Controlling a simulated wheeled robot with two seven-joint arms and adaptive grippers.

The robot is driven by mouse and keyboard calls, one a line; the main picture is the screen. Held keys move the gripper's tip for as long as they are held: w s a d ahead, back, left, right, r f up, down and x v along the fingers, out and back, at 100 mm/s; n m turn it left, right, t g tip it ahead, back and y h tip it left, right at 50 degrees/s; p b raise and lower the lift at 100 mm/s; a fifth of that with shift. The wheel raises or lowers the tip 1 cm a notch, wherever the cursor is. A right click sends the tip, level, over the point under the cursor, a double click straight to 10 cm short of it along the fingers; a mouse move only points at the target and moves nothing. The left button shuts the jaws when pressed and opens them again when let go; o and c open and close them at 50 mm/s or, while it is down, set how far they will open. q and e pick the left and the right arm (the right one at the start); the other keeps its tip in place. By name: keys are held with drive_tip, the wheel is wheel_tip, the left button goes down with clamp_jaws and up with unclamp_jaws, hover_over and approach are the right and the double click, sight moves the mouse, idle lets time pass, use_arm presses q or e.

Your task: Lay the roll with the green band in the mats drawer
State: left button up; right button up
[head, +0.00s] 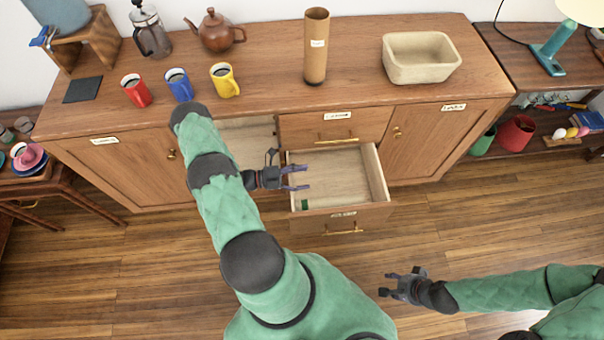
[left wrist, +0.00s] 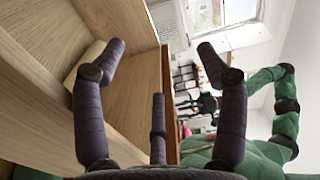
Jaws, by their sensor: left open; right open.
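The open drawer (head: 378,180) is pulled out at the middle of the wooden cabinet; the writing on its front label is too small to read. A small green patch (head: 304,204) shows inside its front left corner, perhaps the roll's green band. In the left wrist view a pale rounded piece (left wrist: 84,66), possibly the roll, lies against a wooden wall, partly behind a finger. My left gripper (head: 304,178) is open and empty over the drawer's left part; its fingers also show in the left wrist view (left wrist: 158,95). My right gripper (head: 386,282) is open, over the floor.
On the cabinet top stand red (head: 136,91), blue (head: 179,85) and yellow (head: 224,81) mugs, a teapot (head: 215,31), a tall brown tube (head: 316,60) and an empty beige basket (head: 420,72). A closed drawer (head: 310,127) sits above the open one. Floor in front is clear.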

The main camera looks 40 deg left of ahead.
use_arm(q)
drive_tip(key=v, duration=1.2)
use_arm(e)
drive_tip(key=shift+s+a, duration=0.1)
idle(0.7)
